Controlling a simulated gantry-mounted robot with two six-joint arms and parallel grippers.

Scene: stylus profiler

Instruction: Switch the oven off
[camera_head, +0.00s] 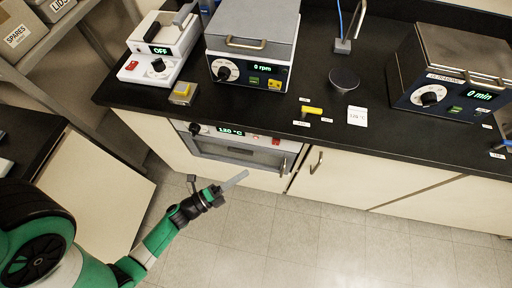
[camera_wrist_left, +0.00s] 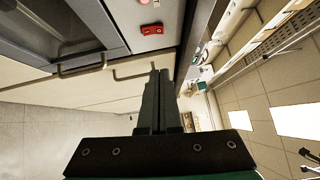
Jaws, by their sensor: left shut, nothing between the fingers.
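The oven (camera_head: 240,152) is built in under the black counter, with its door closed. Its lit green display (camera_head: 230,131) reads about 120 or 130 °C. A red switch (camera_head: 276,141) is at the right end of its panel. The red switch (camera_wrist_left: 152,29) also shows in the left wrist view, above and left of the fingertips. My left gripper (camera_head: 244,174) is shut and empty, in front of and below the oven's right part, apart from it. Its closed fingers (camera_wrist_left: 159,74) point up the left wrist view. My right gripper is not in view.
The oven door has a vertical handle (camera_head: 283,168), and a cabinet handle (camera_head: 316,162) is to its right. The counter edge overhangs the panel. A yellow-handled valve (camera_head: 313,110) and a card (camera_head: 357,116) are on the counter. The floor in front is clear.

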